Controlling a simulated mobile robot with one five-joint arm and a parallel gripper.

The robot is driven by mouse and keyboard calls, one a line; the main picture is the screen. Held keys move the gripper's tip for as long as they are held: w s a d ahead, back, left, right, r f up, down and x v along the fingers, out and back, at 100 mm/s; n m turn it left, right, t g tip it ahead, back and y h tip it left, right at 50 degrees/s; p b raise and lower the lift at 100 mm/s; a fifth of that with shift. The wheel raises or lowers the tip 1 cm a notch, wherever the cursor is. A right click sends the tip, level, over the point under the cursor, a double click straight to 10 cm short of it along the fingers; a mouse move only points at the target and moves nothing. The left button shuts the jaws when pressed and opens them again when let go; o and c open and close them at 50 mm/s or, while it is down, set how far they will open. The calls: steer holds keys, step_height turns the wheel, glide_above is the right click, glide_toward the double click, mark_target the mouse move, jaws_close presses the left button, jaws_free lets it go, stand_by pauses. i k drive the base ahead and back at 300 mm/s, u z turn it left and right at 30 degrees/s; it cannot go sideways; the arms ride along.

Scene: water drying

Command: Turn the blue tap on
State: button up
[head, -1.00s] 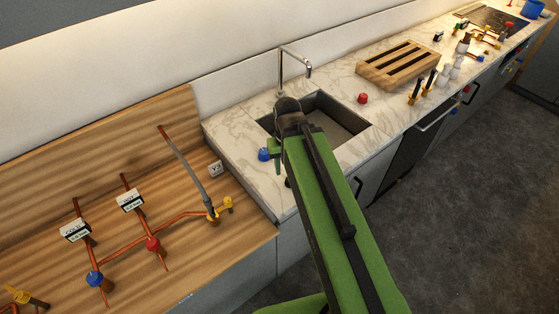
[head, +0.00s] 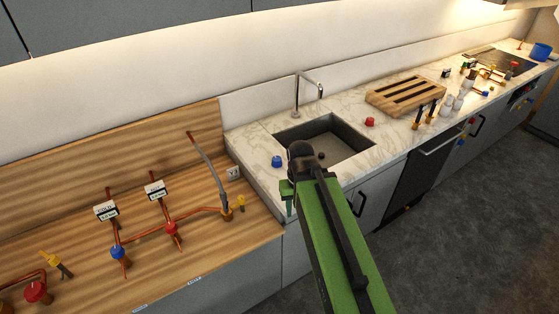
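A blue tap knob (head: 276,161) sits on the marble counter just left of the sink (head: 348,145). A red tap knob (head: 370,121) sits on the sink's right side. A tall metal spout (head: 297,95) rises behind the basin. Another blue knob (head: 117,252) is on the copper pipes over the wooden counter. My gripper (head: 289,205) is at the counter's front edge, in front of and apart from the blue knob by the sink. My arm hides part of the gripper, and its finger opening cannot be made out. Nothing is visibly held.
A red knob (head: 171,228) and labelled boxes (head: 155,190) are on the copper pipes at left. A larger red valve (head: 37,292) is at lower left. A slatted wooden rack (head: 405,95) lies right of the sink. The dark floor (head: 440,250) at right is clear.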

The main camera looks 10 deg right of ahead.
mark_target(277, 162)
steer(key=u, duration=0.05)
steer(key=i, duration=0.9)
steer(key=z, duration=0.05)
